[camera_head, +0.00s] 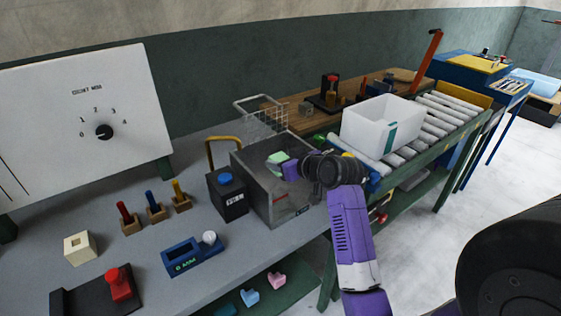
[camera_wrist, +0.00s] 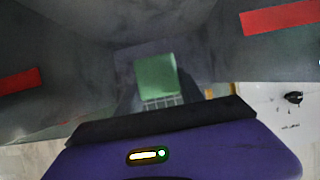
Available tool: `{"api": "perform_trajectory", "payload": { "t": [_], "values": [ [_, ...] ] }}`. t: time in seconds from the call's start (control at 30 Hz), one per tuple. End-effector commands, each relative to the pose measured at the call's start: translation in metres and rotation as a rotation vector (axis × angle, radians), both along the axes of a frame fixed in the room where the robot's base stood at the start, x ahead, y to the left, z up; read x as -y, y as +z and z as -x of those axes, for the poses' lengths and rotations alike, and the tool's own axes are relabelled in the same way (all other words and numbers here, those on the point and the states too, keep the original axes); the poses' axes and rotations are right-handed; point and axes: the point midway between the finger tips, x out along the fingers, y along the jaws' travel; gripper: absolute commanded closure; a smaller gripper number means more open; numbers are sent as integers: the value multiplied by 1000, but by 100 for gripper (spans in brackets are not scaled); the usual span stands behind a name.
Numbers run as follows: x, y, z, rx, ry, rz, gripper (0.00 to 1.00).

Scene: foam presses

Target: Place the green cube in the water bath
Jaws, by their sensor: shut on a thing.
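The water bath (camera_head: 262,196) is an open grey metal tank on the bench, in the middle of the head view. My gripper (camera_head: 281,160) reaches over its right side and is shut on the green cube (camera_head: 277,157). The cube shows pale green at the tank's opening. In the wrist view the green cube (camera_wrist: 157,76) is at the end of my gripper (camera_wrist: 158,98), with the grey walls of the water bath (camera_wrist: 65,45) and red strips around it. The gap between cube and tank floor cannot be told.
A wire basket (camera_head: 262,118) stands behind the tank. A black box with a blue button (camera_head: 227,194) stands close at its left. A white bin (camera_head: 378,128) sits on the roller conveyor to the right. Wooden holders with coloured handles (camera_head: 155,208) stand on the left bench.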

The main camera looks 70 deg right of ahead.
Motion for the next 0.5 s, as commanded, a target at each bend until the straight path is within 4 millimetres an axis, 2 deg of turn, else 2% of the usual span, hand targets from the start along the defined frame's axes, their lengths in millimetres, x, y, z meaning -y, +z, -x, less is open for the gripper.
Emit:
{"api": "perform_trajectory", "payload": {
  "t": [0.5],
  "values": [
    [0, -10, 0, -1, 0, -2, 94]
  ]
}}
